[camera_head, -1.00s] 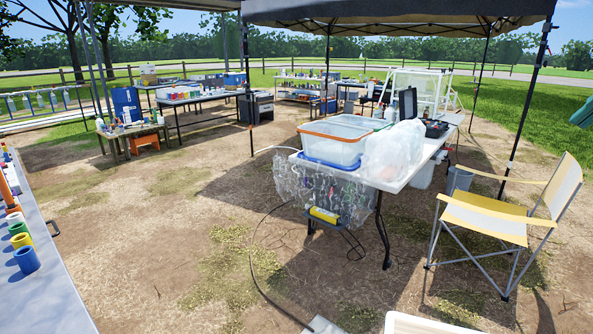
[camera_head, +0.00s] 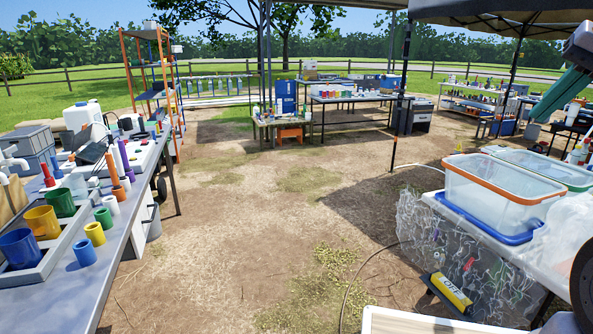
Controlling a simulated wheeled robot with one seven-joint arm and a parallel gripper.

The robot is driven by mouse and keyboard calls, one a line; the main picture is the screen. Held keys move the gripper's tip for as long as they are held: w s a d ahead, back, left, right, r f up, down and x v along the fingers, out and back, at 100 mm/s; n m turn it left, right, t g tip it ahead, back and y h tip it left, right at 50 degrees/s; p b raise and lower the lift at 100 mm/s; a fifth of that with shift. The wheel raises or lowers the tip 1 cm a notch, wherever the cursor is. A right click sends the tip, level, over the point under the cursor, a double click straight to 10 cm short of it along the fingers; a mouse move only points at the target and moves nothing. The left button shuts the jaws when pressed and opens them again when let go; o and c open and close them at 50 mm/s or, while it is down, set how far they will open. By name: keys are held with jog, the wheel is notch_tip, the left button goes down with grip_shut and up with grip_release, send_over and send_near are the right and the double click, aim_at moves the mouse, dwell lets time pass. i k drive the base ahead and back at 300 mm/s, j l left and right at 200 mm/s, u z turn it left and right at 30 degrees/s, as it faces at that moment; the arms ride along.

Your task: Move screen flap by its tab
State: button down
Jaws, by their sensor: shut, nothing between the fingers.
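I cannot make out a screen flap or its tab for certain. A crinkled clear plastic sheet (camera_head: 465,250) hangs down the front of the table at the right, with a yellow block marked "OFF" (camera_head: 452,292) low in front of it. Whether this sheet is the flap I cannot tell. My gripper does not show. A teal and dark grey part at the upper right edge may be a piece of my arm, but no fingers can be made out there.
A clear bin with an orange rim (camera_head: 503,193) stands on the right table. A long grey table (camera_head: 90,290) with coloured cups runs along the left. An orange-post shelf (camera_head: 150,75) and loaded tables (camera_head: 352,97) stand behind. Bare ground between is open; a dark hose (camera_head: 348,300) lies across it.

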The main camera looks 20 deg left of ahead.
aim_at(83, 136)
jog(key=i+j+u, duration=0.2)
jog(key=i+u, duration=1.15)
jog(key=i+l+u, duration=0.3)
jog(key=u, duration=0.15)
jog(key=i+l+u, duration=0.25)
jog(key=u, duration=0.15)
jog(key=i+l+u, duration=0.4)
jog(key=i+l, duration=0.2)
jog(key=i, duration=0.2)
jog(key=i+l+z, duration=0.15)
jog(key=i, duration=0.25)
jog(key=i+l, duration=0.25)
jog(key=i, duration=0.15)
jog(key=l+z, duration=0.05)
